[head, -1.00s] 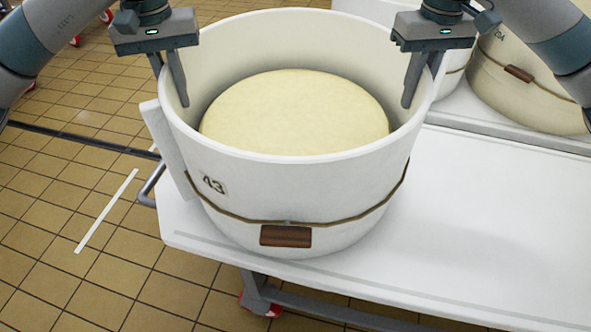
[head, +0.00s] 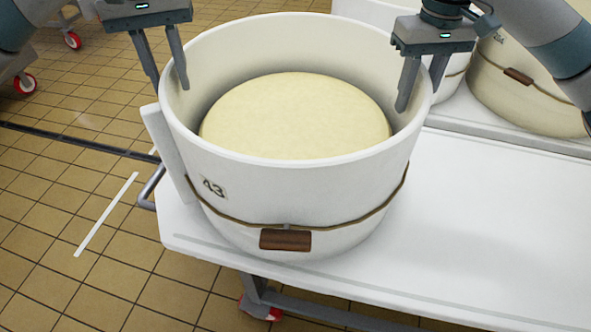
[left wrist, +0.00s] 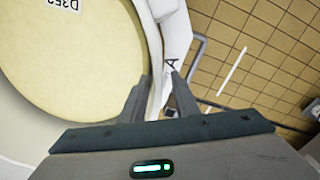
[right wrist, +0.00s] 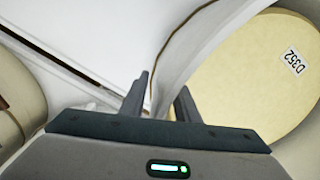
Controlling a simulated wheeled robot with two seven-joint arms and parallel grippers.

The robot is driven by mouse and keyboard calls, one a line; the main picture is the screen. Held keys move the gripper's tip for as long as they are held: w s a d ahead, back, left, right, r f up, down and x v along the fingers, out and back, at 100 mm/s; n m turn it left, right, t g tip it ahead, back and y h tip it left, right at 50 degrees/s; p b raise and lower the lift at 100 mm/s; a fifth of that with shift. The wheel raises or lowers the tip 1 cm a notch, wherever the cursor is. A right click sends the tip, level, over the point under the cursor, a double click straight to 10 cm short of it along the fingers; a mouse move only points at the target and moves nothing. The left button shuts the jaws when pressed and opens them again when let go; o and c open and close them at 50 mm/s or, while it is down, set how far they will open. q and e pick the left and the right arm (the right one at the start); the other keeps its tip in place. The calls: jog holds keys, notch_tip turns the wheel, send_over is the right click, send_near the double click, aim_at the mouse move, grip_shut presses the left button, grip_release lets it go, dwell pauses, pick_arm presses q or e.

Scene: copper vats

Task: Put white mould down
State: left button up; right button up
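The white mould (head: 330,195), a large round tub marked 43 with a cord and a brown block around it, stands upright on the white table (head: 480,230). A pale yellow cheese (head: 295,115) lies inside it. My left gripper (head: 170,88) is open at the mould's left rim, one finger inside and one outside. My right gripper (head: 418,98) is open at the right rim, also with its fingers on either side. The wall shows between spread fingers in the left wrist view (left wrist: 158,92) and the right wrist view (right wrist: 163,84).
Another mould with cheese-coloured sides (head: 525,75) stands at the back right on a second white surface. The table right of the white mould is clear. A grey bar handle (head: 150,188) sticks out at the table's left end. Tiled floor lies to the left.

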pick_arm(q)
notch_tip(320, 180, up, 7)
jog(key=shift+r, duration=0.2)
dwell(0.6)
pick_arm(e)
jog(key=shift+r, duration=6)
pick_arm(q)
jog(key=shift+a, duration=0.2)
jog(key=shift+a+p, duration=0.5)
jog(key=shift+a, duration=0.6)
pick_arm(e)
jog(key=shift+r, duration=0.5)
pick_arm(q)
jog(key=shift+r, duration=0.1)
